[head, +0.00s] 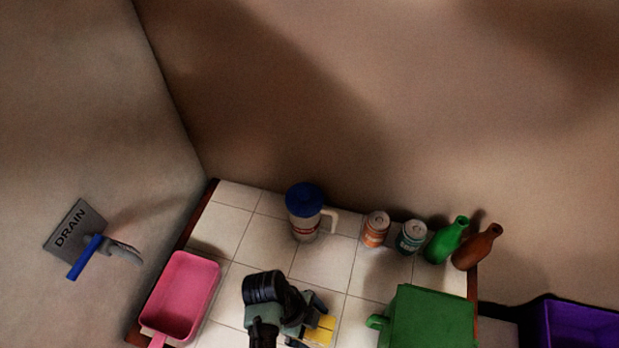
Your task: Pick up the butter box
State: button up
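A small yellow box (323,331), which looks like the butter box, lies on the white tiled counter near the bottom middle of the head view. My gripper (308,320) is right beside it, at its left and upper edge, and partly covers it. The dark arm links hide much of the gripper. Its fingers are too small and dark to tell whether they are open or shut, or whether they touch the box.
A pink tray (183,285) stands left on the counter (325,258). A blue-lidded pitcher (304,211), two cans (376,230) (411,237), a green bottle (447,239) and a brown bottle (478,246) line the back. A green container (430,318) stands to the right. A purple bin (580,325) is beyond the counter.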

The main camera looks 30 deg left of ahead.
jog(key=shift+f, duration=0.2)
dwell(0.4)
grip_shut()
dwell(0.5)
